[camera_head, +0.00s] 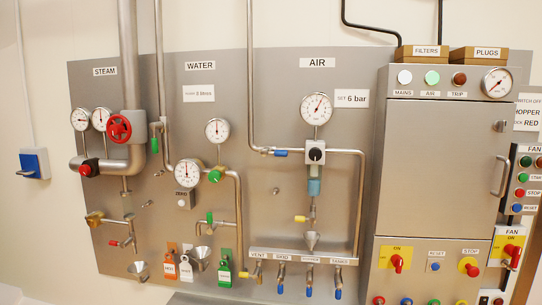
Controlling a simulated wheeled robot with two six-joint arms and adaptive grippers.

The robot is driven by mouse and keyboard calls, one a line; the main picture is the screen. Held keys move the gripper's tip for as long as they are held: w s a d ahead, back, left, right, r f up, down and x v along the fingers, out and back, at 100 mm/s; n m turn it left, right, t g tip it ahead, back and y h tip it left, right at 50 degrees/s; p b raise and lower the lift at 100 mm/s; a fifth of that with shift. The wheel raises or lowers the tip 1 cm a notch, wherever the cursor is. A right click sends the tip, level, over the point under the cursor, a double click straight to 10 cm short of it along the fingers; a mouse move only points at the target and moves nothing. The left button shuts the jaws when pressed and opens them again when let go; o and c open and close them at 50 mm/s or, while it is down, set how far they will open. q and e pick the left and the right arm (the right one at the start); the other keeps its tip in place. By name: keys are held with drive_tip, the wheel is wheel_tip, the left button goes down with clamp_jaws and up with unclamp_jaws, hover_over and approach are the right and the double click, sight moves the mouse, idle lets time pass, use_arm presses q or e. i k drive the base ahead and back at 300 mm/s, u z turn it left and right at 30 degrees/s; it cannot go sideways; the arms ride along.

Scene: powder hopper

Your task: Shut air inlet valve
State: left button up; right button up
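The air section of the grey wall panel carries the sign AIR (317,62). A pipe (250,90) comes down and bends right at a valve with a blue handle (281,153). This handle lies level, along the pipe run. No readable label names it as the inlet valve. To its right are a black regulator knob (316,155) and a blue-bowled filter (314,187); a round gauge (316,105) sits above. A valve with a yellow handle (301,218) is lower, above a small funnel (311,240). Neither gripper shows.
A manifold (303,257) below has one yellow-handled (254,278) and several blue-handled outlets. Steam piping with a red handwheel (118,128) and water piping are at left. A control cabinet (440,165) stands forward at right. Space before the air section looks clear.

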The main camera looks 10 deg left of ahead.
sight(266, 151)
drive_tip(key=z, duration=0.35)
drive_tip(key=k, duration=0.3)
drive_tip(key=u, duration=1.15)
drive_tip(key=i, duration=0.8)
drive_tip(key=z, duration=0.75)
drive_tip(key=i, duration=0.55)
drive_tip(key=z, duration=0.55)
